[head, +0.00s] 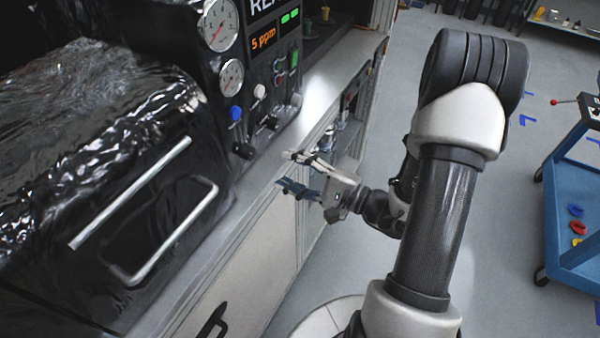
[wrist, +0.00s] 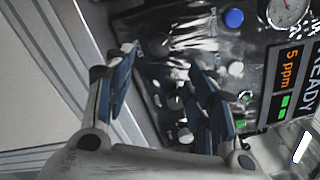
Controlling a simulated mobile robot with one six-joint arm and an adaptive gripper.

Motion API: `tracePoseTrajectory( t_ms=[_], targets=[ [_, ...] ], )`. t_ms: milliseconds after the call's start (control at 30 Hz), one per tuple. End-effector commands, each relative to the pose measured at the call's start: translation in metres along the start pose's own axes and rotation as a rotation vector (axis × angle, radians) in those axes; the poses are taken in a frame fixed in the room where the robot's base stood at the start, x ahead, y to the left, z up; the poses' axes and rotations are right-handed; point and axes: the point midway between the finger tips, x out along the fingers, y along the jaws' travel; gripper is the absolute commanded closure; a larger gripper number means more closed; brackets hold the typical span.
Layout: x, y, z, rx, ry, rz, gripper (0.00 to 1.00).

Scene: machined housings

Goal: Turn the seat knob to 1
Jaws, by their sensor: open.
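The dark control panel (head: 262,75) stands at the upper middle of the head view. Black knobs sit along its lower edge, one at the left (head: 244,151) and one further right (head: 270,122). I cannot read their labels, so I cannot tell which is the seat knob or where it points. My gripper (head: 287,171) is open and empty, in front of the panel and apart from it. In the wrist view its two fingers (wrist: 163,62) spread in front of the panel, and the right finger hides part of the knob area.
A blue knob (head: 236,113) and a white knob (head: 259,91) sit above the black ones. Gauges (head: 220,25) and a "5 ppm" display (head: 263,39) are higher up. A foil-covered box with a metal handle (head: 180,230) stands at left. A blue cart (head: 570,200) is at right.

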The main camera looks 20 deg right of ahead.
Motion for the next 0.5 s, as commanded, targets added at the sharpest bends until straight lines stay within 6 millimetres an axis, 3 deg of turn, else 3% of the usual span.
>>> tracePoseTrajectory(
  t_ms=[200, 500],
  targets=[
    [-0.021, 0.000, 0.000, 0.001, 0.001, 0.000, 0.49],
    [-0.023, 0.000, 0.000, 0.000, -0.001, 0.001, 0.49]
  ],
)
